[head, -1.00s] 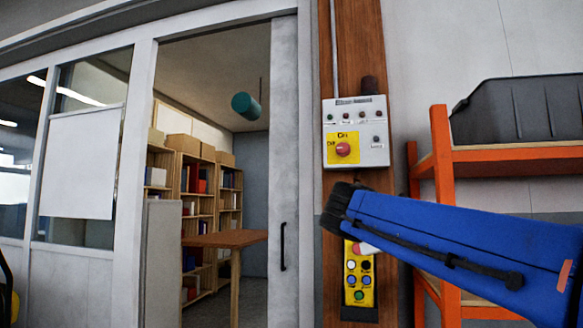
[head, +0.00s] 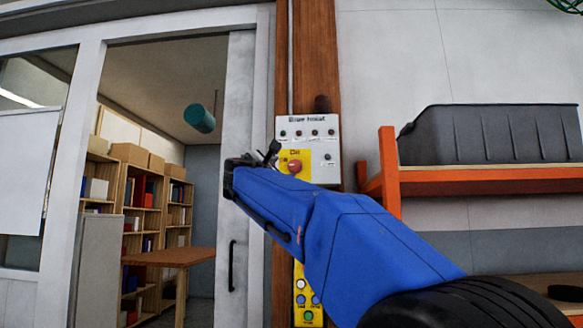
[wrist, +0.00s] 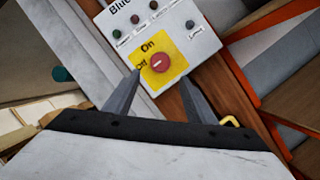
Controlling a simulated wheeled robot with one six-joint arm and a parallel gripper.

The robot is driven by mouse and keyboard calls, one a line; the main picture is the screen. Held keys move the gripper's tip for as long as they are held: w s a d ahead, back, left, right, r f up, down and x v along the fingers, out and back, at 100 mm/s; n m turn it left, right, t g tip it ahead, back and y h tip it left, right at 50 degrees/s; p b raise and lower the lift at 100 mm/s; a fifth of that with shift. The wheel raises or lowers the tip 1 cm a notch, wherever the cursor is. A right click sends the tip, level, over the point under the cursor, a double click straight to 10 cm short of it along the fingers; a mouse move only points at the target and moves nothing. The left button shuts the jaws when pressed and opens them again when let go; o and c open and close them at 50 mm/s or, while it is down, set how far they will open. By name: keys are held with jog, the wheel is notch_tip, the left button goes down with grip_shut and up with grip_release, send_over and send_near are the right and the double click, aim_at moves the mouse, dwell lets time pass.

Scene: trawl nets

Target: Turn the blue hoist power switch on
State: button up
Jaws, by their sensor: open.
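The blue hoist power switch is a red round knob (head: 294,166) on a yellow plate marked "On" and "Off", on a white control box (head: 318,130) fixed to a wooden post. In the wrist view the knob (wrist: 160,63) lies ahead of the fingertips, and the white box (wrist: 195,35) fills the top middle. A light mark on the knob appears to point toward "Off". My gripper (wrist: 160,78) is open and empty, with one finger on each side of the knob in the picture. In the head view my gripper (head: 270,152) is just left of the knob; contact cannot be told.
A yellow button panel (head: 307,300) hangs lower on the wooden post (head: 315,60), partly behind my arm. An orange shelf (head: 480,180) with a dark grey bin (head: 490,145) stands right. A door frame with a black handle (head: 232,265) is at left.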

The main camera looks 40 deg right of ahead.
aim_at(294, 165)
jog(key=x, duration=1.2)
jog(key=shift+d, duration=0.1)
jog(key=c, duration=1)
